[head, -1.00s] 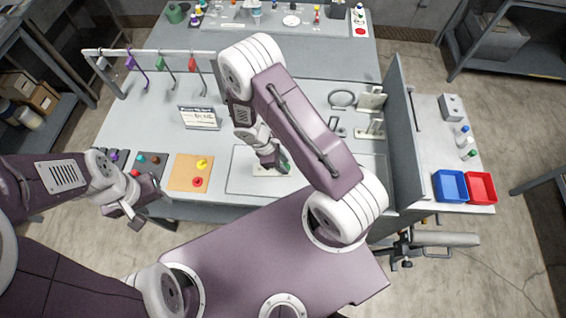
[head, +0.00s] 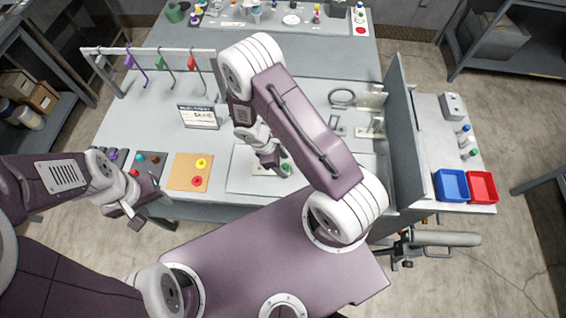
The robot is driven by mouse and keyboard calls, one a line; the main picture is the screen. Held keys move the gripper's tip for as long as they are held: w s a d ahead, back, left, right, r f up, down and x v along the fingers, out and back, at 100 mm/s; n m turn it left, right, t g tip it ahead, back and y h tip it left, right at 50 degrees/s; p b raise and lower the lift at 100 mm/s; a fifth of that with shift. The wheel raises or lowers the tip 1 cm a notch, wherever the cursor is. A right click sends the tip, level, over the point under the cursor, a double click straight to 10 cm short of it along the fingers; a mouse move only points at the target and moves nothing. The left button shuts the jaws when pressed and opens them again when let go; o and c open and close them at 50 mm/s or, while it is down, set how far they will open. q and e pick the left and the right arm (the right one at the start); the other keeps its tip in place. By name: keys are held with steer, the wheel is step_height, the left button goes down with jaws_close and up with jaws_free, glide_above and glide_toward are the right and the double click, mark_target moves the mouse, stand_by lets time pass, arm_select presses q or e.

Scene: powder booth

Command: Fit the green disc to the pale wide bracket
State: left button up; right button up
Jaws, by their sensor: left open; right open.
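The green disc (head: 286,169) is small in the head view, at the right side of my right gripper's tips. It appears to rest on or against a pale piece (head: 260,171) on the light mat, probably the wide bracket. My arm and gripper partly cover both, so I cannot tell whether the disc is seated. My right gripper (head: 274,164) is open, just above and beside the disc. My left gripper (head: 136,214) is open and empty, off the bench's front left edge.
An orange board (head: 189,184) holds a yellow and a red disc. Pale upright brackets (head: 372,100) stand near the grey partition (head: 401,130). Blue (head: 451,200) and red bins (head: 481,185) are at right. A hook rail (head: 148,51) crosses the back left.

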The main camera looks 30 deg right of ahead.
steer(key=b+v, duration=0.1)
steer(key=v, duration=0.8)
steer(key=shift+a, duration=0.1)
